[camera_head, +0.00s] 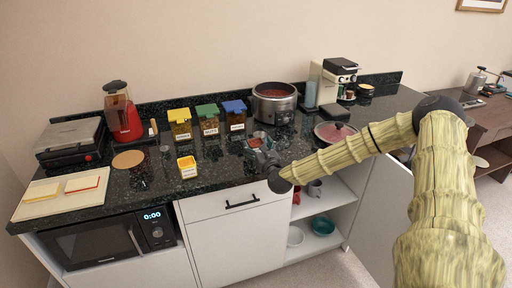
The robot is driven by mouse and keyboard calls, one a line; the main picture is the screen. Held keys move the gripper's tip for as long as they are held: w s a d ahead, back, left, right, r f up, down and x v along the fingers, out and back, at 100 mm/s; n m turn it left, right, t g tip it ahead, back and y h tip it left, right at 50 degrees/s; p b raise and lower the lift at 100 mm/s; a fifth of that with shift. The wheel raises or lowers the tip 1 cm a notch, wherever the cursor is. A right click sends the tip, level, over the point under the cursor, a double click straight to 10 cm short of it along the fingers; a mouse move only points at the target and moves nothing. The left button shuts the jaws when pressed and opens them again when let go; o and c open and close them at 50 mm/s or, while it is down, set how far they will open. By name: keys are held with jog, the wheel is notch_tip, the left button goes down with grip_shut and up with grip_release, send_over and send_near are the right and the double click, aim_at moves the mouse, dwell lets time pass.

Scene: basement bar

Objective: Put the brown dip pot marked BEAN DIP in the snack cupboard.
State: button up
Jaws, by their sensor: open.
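My gripper (259,151) is open and low over the middle of the black counter, pointing away from me. A small container with reddish-brown contents (254,142) is just beyond its fingers and partly hidden by them. No label on it is legible, so I cannot tell if it is the BEAN DIP pot. An open cupboard (338,228) under the counter has shelves holding mugs and bowls, with its white door (383,212) swung out at the right. I see no mark naming it the snack cupboard.
Three lidded bins (208,121) and a slow cooker (274,105) stand behind my gripper. A small yellow tub (187,167) is to its left, a round red-topped dish (334,132) to its right. A coffee machine (333,83) stands back right. My arm crosses before the open door.

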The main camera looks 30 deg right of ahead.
jog(key=shift+x, duration=1.05)
jog(key=shift+c, duration=0.4)
jog(key=c, duration=1.3)
jog(key=shift+r, duration=0.15)
